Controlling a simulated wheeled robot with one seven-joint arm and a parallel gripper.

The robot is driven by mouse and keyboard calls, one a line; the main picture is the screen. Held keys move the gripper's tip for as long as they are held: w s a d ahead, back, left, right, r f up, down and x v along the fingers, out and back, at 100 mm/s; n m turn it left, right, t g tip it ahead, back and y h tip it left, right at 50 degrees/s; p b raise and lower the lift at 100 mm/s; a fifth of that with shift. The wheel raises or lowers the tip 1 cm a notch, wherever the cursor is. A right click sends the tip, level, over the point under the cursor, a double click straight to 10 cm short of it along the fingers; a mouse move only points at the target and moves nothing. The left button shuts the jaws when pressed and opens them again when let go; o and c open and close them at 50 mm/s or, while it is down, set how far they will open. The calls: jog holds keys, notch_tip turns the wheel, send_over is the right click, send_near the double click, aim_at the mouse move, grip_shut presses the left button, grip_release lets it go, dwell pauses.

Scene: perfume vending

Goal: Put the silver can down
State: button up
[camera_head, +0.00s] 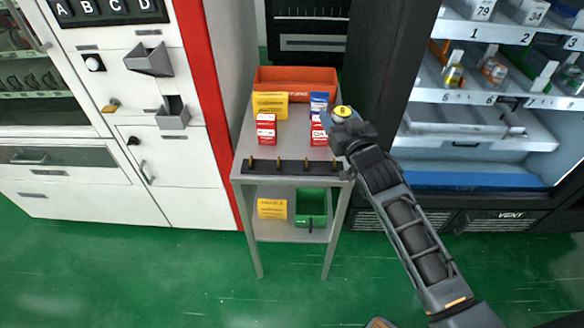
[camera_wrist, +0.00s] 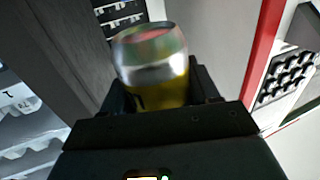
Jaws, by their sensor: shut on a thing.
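My gripper (camera_head: 341,121) is shut on a can. In the head view the can (camera_head: 343,110) shows as a small yellow round end at the top right of the metal stand. In the wrist view the can (camera_wrist: 152,68) has a silver upper part and a yellow lower part, and stands between the dark fingers. The fingers hide its lower part. The gripper is over or just beside the right edge of the stand's top (camera_head: 246,140); I cannot tell how high the can is above it.
The stand's top holds an orange bin (camera_head: 296,84), a yellow box (camera_head: 270,105), red-white boxes (camera_head: 266,129) and a blue box (camera_head: 319,104). Its lower shelf holds a green bin (camera_head: 312,207) and a yellow box (camera_head: 272,209). Vending machines (camera_head: 490,150) stand on both sides.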

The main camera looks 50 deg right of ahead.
jog(key=shift+f, duration=0.1)
jog(key=w+a+f+b, duration=0.3)
jog(key=w+b, duration=0.1)
jog(key=w+a+f+b, duration=0.3)
jog(key=a+b, duration=0.1)
jog(key=shift+w+a+f, duration=0.1)
jog(key=shift+w+f, duration=0.25)
jog(key=shift+w+a+f, duration=0.15)
jog(key=shift+w+a, duration=0.2)
jog(key=shift+w, duration=0.05)
jog(key=shift+f+b, duration=1.2)
jog(key=shift+f, duration=0.5)
